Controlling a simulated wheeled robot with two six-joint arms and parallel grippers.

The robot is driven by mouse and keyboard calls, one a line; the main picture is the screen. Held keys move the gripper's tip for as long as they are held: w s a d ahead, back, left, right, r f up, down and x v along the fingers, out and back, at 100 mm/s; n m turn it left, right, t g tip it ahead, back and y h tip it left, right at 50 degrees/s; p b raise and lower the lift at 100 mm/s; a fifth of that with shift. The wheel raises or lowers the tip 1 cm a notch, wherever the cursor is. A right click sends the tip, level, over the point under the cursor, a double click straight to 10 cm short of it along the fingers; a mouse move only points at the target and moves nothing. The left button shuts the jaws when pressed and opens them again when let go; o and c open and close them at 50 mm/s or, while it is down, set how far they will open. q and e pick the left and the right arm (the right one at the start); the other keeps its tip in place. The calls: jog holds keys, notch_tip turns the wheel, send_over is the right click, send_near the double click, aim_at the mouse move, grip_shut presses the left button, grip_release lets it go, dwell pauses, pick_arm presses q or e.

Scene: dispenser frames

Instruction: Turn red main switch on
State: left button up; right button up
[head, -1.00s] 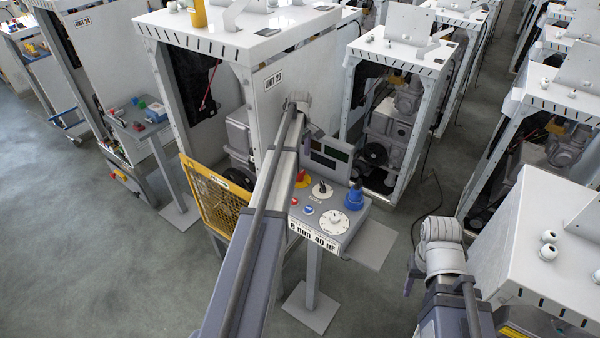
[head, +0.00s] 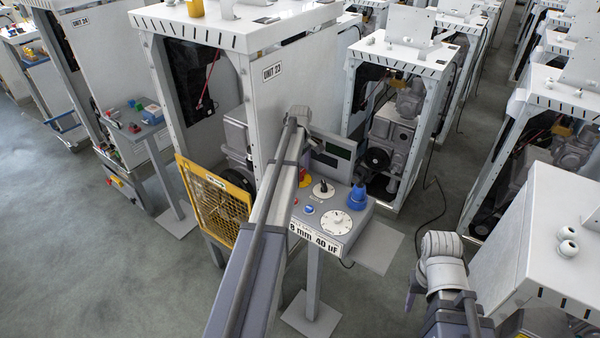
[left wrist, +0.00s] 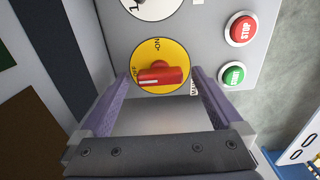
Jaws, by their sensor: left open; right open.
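The red main switch is a red knob on a round yellow plate (left wrist: 161,76) in the left wrist view. The knob lies roughly crosswise in the picture, and lettering reading ON is at the plate's top edge. My left gripper (left wrist: 165,82) is open, one finger to each side of the knob's lower part; I cannot tell whether they touch it. In the head view the switch (head: 304,178) shows just right of my left arm, on the grey control panel (head: 352,232). The left fingers are hidden there by the arm. My right wrist shows at lower right, its fingers out of sight.
A red stop button (left wrist: 241,28) and a green button (left wrist: 234,75) sit right of the switch in the wrist view. In the head view the panel also has a white dial (head: 335,223) and a blue knob (head: 358,196). A yellow mesh guard (head: 214,204) stands left.

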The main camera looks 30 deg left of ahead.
pick_arm(q)
jog(key=c, duration=1.4)
jog(key=shift+m, duration=0.4)
jog(key=m, duration=0.3)
jog(key=shift+m, duration=0.4)
jog(key=m, duration=1.3)
jog(key=shift+m, duration=0.4)
